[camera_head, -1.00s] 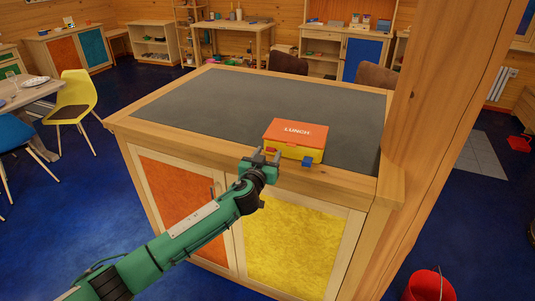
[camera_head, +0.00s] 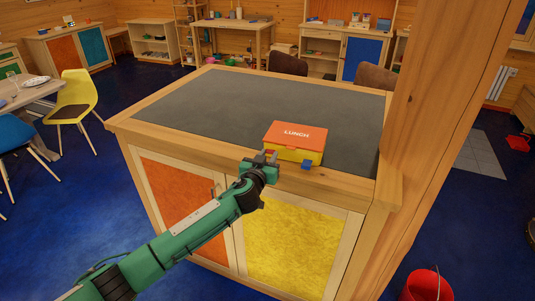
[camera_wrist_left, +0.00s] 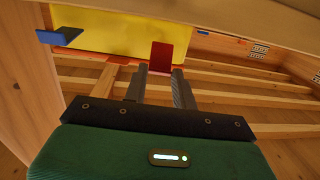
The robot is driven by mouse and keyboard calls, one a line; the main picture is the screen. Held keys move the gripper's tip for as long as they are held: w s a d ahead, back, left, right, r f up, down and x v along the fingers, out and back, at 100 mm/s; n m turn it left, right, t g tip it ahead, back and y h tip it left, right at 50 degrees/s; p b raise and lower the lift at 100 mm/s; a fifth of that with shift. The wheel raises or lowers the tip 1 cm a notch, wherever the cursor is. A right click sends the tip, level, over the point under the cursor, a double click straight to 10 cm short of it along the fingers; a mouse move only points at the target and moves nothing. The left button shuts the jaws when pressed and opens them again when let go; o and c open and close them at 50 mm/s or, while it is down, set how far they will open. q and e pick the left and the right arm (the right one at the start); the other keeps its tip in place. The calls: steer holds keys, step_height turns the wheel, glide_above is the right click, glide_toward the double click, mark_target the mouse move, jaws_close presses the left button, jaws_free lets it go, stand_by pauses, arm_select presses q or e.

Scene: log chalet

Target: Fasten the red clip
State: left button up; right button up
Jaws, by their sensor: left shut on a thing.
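The lunch box has an orange-red lid (camera_head: 296,135) marked LUNCH and a yellow body (camera_head: 308,156). It stands near the front edge of the counter, lid down on the body. My left gripper (camera_head: 266,157) is at the left part of its front side. In the left wrist view, its two fingers (camera_wrist_left: 161,74) are shut on the red clip (camera_wrist_left: 161,54), which lies against the yellow body. In the head view the fingers largely hide that clip. The blue clip (camera_head: 306,164) sticks out from the box's front right; it also shows in the left wrist view (camera_wrist_left: 58,37). My right gripper is out of view.
The counter's dark top (camera_head: 220,107) is clear behind and left of the box. A thick wooden post (camera_head: 440,120) rises close on the right. The cabinet doors, one orange and one yellow (camera_head: 295,245), are below. A red bucket (camera_head: 428,286) stands on the floor at lower right.

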mark_target(274, 145)
arm_select(q)
steer(key=shift+w+d+r+g+y+p, duration=0.15)
steer(key=shift+r+g+p, duration=0.4)
steer(key=shift+p, duration=1.2)
steer(key=shift+w+a+r+g+y+p, duration=0.1)
steer(key=shift+w+r+g+y+p, duration=0.15)
steer(key=shift+g+p, duration=0.95)
steer(key=shift+w+d+r+g+y+p, duration=0.15)
steer(key=shift+r+p, duration=0.3)
steer(key=shift+p, duration=1.8)
steer(key=shift+w+r+g+p, duration=0.1)
steer(key=shift+w+g+p, duration=0.1)
steer(key=shift+g+p, duration=0.15)
steer(key=shift+w+r+g+p, duration=0.1)
steer(key=shift+w+g+p, duration=0.15)
steer(key=shift+g+p, duration=0.2)
steer(key=shift+w+d+r+g+y, duration=0.15)
steer(key=shift+w+g+y, duration=0.15)
steer(key=shift+g, duration=0.4)
steer(key=shift+w+d+r+g+y, duration=0.15)
steer(key=shift+w+g, duration=0.2)
steer(key=shift+g, duration=0.35)
steer(key=shift+a, duration=0.1)
steer(key=o, duration=1)
